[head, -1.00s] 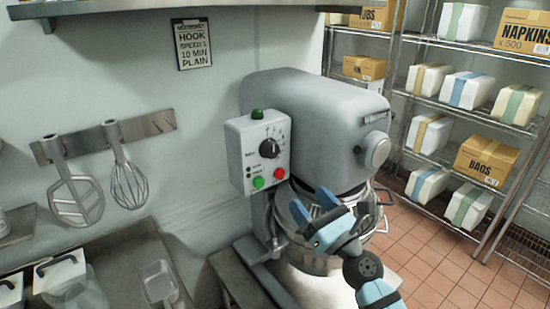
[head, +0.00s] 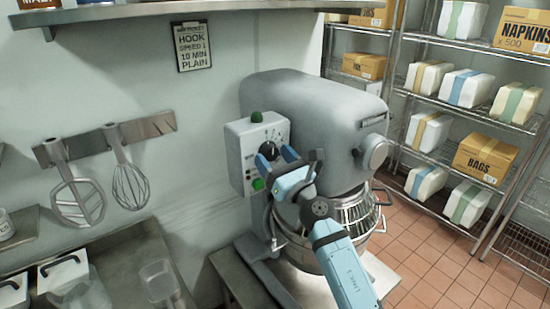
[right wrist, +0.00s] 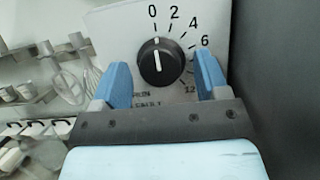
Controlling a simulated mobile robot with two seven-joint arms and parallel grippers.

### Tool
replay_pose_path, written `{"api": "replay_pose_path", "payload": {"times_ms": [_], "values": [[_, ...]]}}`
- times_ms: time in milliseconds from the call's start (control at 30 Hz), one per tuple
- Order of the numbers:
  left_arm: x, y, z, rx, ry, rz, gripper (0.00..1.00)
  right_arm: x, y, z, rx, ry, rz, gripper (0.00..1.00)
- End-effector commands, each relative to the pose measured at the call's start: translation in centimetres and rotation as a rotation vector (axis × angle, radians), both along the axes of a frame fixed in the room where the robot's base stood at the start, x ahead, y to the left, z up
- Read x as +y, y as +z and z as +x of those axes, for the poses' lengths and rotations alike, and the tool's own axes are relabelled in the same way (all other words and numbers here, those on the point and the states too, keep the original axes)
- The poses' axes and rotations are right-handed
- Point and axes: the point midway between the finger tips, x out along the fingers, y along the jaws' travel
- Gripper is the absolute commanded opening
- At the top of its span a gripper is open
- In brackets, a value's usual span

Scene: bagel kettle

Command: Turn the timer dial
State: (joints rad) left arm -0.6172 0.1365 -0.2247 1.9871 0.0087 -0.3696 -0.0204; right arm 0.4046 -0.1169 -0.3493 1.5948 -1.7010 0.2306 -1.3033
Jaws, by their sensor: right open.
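The black timer dial (right wrist: 159,62) sits on the light panel of the mixer, with numbers from 0 to 12 around it. Its white pointer line points up, close to 0. In the head view the dial (head: 269,150) shows just above my right gripper (head: 275,154). In the right wrist view my right gripper (right wrist: 162,84) is open, with one blue finger on each side of the dial; I cannot tell how far the fingertips are from the panel. The control box (head: 238,160) is on the mixer's left side. My left gripper is not in view.
The grey mixer (head: 310,105) has a bowl with a wire guard (head: 350,215) below its head. A green button (head: 258,184) is under the gripper, and a green lamp (head: 256,117) tops the box. A card (head: 193,46) hangs on the wall above.

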Motion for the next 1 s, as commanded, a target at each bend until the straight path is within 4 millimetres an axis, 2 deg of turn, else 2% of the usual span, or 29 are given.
{"api": "replay_pose_path", "payload": {"times_ms": [200, 400, 433, 733, 1000], "values": [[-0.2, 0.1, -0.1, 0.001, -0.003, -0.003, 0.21, 0.0, 0.0, 0.0, 0.0, 0.0, 0.0, 0.68], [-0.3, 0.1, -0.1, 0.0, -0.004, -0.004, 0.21, 0.0, 0.0, 0.0, 0.001, 0.0, 0.001, 0.22], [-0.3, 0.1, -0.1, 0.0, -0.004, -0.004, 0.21, 0.0, 0.0, 0.0, 0.0, 0.0, 0.0, 0.2], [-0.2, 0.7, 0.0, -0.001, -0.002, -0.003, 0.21, 0.0, 0.1, 0.0, 0.019, -0.001, 0.024, 0.2], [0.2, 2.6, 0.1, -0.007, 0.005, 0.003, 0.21, 0.1, 0.3, -0.1, 0.105, 0.0, 0.141, 0.2]]}}
